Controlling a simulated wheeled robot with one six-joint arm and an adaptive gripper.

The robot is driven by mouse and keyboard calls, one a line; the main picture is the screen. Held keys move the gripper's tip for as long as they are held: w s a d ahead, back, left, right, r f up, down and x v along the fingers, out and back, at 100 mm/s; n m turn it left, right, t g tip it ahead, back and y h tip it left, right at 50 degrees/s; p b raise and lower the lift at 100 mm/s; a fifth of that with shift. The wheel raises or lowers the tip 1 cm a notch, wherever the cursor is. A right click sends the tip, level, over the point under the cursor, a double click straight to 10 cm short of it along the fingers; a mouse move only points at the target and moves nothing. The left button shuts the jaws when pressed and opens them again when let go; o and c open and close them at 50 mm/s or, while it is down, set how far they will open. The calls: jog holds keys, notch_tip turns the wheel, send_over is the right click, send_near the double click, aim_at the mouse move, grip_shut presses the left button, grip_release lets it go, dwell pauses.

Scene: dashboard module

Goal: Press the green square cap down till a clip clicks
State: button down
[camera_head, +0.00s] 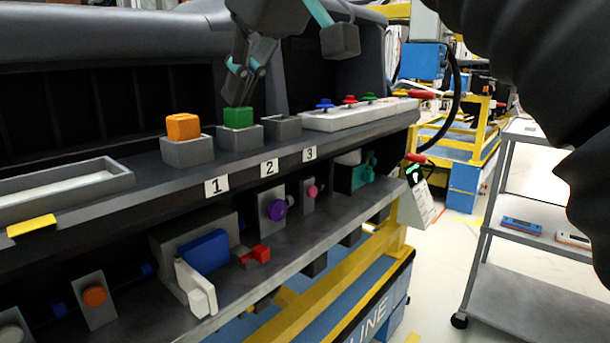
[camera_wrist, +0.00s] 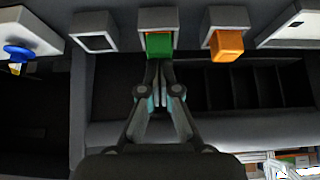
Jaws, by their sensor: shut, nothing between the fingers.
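The green square cap (camera_head: 238,117) sits on the grey socket (camera_head: 238,136) above label 2 on the upper shelf. It stands proud of the socket. In the wrist view the green cap (camera_wrist: 159,45) lies just beyond my fingertips. My gripper (camera_head: 240,100) is shut and empty, pointing down with its tips at or just above the cap's top. I cannot tell whether the tips touch it. My gripper also shows in the wrist view (camera_wrist: 157,68), with its fingers together.
An orange cap (camera_head: 183,127) stands in the socket to the left, and an empty grey socket (camera_head: 282,127) is to the right. A white strip (camera_head: 345,116) with blue, red and green knobs lies further right. A grey tray (camera_head: 65,190) is at the left.

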jog(key=shift+r+p, duration=2.85)
jog(key=shift+r, duration=0.15)
jog(key=shift+r+b, duration=0.3)
jog(key=shift+r, duration=0.75)
